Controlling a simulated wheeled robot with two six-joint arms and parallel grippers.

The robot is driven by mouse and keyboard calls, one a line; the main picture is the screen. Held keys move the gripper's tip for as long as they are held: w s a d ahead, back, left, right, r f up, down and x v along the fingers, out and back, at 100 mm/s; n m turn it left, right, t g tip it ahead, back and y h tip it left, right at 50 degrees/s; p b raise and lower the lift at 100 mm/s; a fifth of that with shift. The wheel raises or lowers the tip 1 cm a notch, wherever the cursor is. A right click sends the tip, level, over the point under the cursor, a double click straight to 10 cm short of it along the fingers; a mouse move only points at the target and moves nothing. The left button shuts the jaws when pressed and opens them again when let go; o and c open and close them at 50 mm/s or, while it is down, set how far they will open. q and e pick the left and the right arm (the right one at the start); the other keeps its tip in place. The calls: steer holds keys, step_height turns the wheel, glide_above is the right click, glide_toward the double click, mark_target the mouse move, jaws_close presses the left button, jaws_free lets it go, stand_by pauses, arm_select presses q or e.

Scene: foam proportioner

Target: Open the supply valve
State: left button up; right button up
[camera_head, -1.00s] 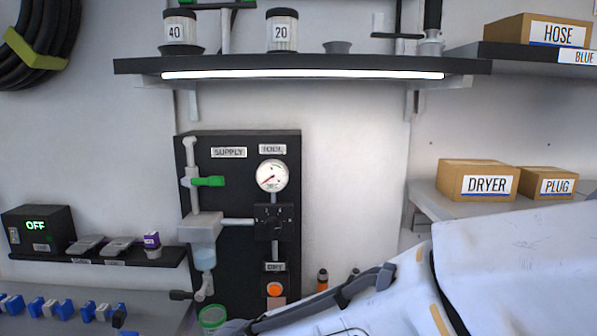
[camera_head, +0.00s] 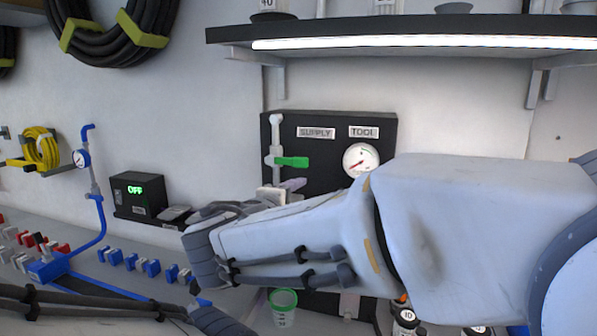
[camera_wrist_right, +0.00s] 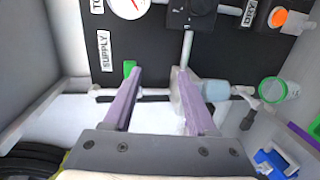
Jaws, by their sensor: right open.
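The supply valve is a green handle (camera_head: 292,162) lying level across a grey vertical pipe, under the SUPPLY label (camera_head: 316,132) on the black panel. In the right wrist view the green handle (camera_wrist_right: 129,68) shows at the tip of the left-hand finger; I cannot tell whether they touch. My right gripper (camera_wrist_right: 157,72) is open, its two purple fingers apart and pointing at the panel, with nothing held between them. In the head view its fingertips (camera_head: 287,188) show just below the handle, and my forearm hides the rest. My left gripper is not in view.
A pressure gauge (camera_head: 361,160) sits right of the valve, under the TOOL label. A green-rimmed cup (camera_head: 283,307) stands below. A black box reading OFF (camera_head: 140,196) is on the left, and a lit shelf (camera_head: 420,42) hangs above. My right arm covers the panel's lower part.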

mark_target(299, 164)
steer(key=w+r+p, duration=0.1)
steer(key=w, duration=0.2)
steer(key=w+r+t+p, duration=0.1)
steer(key=w, duration=0.2)
steer(key=w+r+t+p, duration=0.1)
steer(key=w+r, duration=0.1)
steer(key=w, duration=0.1)
steer(key=shift+w+d+n, duration=0.2)
steer(key=shift+w+n, duration=0.05)
steer(key=shift+n, duration=0.05)
steer(key=shift+w+d+f+p, duration=0.1)
steer(key=shift+w+p, duration=0.1)
steer(key=shift+w, duration=0.15)
steer(key=shift+w+d+f+p, duration=0.1)
steer(key=shift+w+p, duration=0.1)
steer(key=shift+w, duration=0.15)
jaws_close()
stand_by(0.5)
